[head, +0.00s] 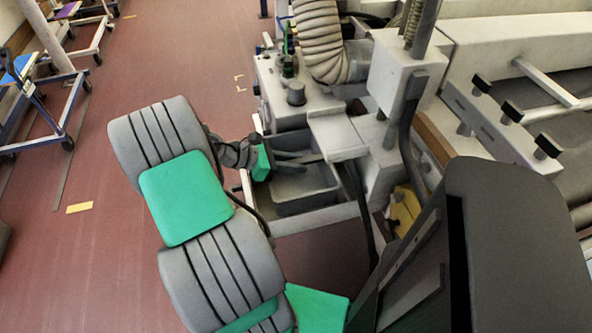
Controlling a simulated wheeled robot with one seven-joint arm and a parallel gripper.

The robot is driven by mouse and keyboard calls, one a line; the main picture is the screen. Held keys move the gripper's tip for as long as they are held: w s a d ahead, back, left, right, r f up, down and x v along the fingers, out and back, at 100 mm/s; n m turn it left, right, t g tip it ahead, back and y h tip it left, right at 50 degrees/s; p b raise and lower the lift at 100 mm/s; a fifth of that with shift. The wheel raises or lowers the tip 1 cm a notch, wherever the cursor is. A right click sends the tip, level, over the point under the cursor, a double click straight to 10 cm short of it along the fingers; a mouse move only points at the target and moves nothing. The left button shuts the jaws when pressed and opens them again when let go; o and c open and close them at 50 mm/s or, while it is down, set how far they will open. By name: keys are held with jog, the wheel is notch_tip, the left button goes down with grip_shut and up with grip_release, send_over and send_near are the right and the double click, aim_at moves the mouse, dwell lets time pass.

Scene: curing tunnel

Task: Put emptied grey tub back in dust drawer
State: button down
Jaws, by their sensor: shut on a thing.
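The grey tub (308,199) is below the machine's grey housing, within the outline of the pulled-out dust drawer (318,218). The drawer's pale rim shows along the tub's near and left sides. The tub's visible inside looks empty. My gripper (300,160) reaches in from the left and is shut on the tub near its upper edge. The exact grip point is small and partly hidden. I cannot tell whether the tub rests on the drawer floor or hangs just above it.
A ribbed hose (320,38) and a grey column (397,75) stand close behind the drawer. A ledge (337,137) overhangs the tub's far right side. A black cable hangs at the right. Red floor (110,240) is open on the left, with wheeled carts beyond.

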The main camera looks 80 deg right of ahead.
jog(key=shift+f+p, duration=0.3)
jog(key=shift+f, duration=0.15)
jog(key=c, duration=1.3)
grip_release()
